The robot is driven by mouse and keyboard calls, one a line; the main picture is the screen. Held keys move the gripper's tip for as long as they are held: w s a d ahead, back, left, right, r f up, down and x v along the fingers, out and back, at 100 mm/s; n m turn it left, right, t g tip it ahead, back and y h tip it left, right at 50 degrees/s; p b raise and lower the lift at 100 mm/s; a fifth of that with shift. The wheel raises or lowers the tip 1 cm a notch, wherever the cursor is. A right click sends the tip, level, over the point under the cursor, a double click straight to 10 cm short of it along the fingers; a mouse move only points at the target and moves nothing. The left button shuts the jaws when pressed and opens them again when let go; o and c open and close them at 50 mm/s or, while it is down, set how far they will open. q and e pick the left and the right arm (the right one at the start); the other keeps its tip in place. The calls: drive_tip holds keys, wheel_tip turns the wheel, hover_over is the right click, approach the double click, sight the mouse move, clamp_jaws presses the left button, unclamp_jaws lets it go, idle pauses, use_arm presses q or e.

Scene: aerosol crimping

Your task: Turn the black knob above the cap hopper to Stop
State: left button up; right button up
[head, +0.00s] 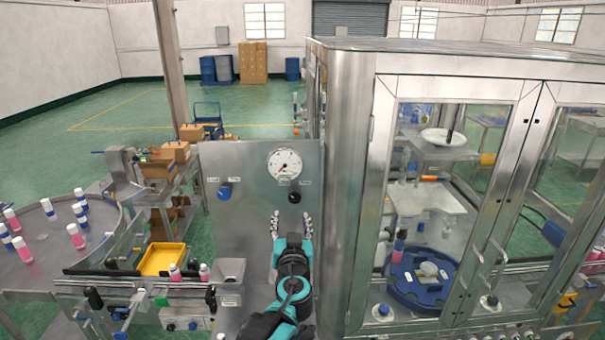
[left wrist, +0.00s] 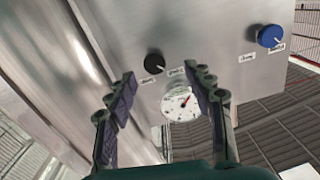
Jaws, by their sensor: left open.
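The black knob (head: 294,197) is on the steel panel (head: 240,240), below a round white dial gauge (head: 285,167). In the left wrist view the black knob (left wrist: 154,63) has small white labels on both sides, too small to read. A light mark shows on its lower right edge. My left gripper (head: 291,218) is open and empty, in front of the panel just below the knob in the head view. In the left wrist view the knob lies between the spread fingertips (left wrist: 159,75). I cannot tell the exact gap to it. My right gripper is not in view.
A blue knob (head: 224,192) with labels is on the panel's left. A steel-framed glass cabinet (head: 345,200) stands close on the right. A steel hopper (head: 229,270) and a yellow tray (head: 163,259) are at lower left. The panel between the two knobs is clear.

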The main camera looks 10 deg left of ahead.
sight(295, 199)
use_arm(q)
drive_tip(key=x, duration=0.2)
drive_tip(key=p+x, duration=0.1)
drive_tip(key=x, duration=0.2)
drive_tip(key=d+r+x, duration=0.1)
drive_tip(key=x, duration=0.1)
drive_tip(key=shift+w, duration=0.55)
drive_tip(key=shift+s, duration=0.1)
drive_tip(key=c, duration=1.2)
